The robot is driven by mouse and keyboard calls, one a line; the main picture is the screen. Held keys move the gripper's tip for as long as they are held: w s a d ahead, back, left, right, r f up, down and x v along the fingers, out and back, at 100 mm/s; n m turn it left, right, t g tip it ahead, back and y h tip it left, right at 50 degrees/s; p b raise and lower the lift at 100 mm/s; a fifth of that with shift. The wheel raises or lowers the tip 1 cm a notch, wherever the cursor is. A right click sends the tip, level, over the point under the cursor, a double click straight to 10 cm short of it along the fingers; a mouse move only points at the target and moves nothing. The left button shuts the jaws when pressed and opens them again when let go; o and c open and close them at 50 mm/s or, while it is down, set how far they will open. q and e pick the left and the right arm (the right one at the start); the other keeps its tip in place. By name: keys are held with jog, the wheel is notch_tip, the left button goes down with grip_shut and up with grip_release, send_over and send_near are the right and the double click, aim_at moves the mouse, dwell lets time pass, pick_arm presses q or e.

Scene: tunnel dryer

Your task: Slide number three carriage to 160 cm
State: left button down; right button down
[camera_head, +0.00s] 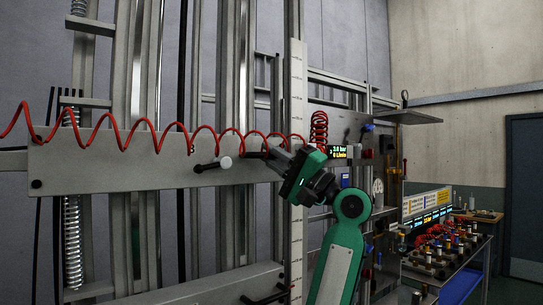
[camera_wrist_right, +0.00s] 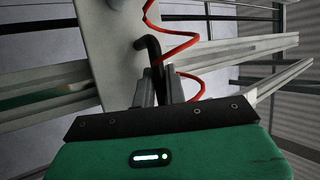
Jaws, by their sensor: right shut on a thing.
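My right gripper (camera_head: 272,156) is at the plate's right end, shut on a black handle (camera_head: 252,154). In the right wrist view the black bent handle (camera_wrist_right: 153,50) runs from the grey plate (camera_wrist_right: 112,45) down between the fingers of my right gripper (camera_wrist_right: 161,92). A pale vertical scale (camera_head: 297,90) stands beside the gripper; its figures are too small to read. My left gripper is not in view.
A red coiled hose (camera_head: 125,138) runs along the plate. A small lit display (camera_head: 337,152) is right of the gripper. A loaded cart (camera_head: 472,262) stands at lower right.

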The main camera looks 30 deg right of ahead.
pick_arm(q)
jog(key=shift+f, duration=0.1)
pick_arm(e)
jog(key=shift+w+a+f, duration=0.1)
jog(key=shift+f, duration=0.3)
jog(key=c, duration=1.7)
grip_release()
jog(key=shift+c, duration=0.2)
jog(key=shift+r, duration=0.15)
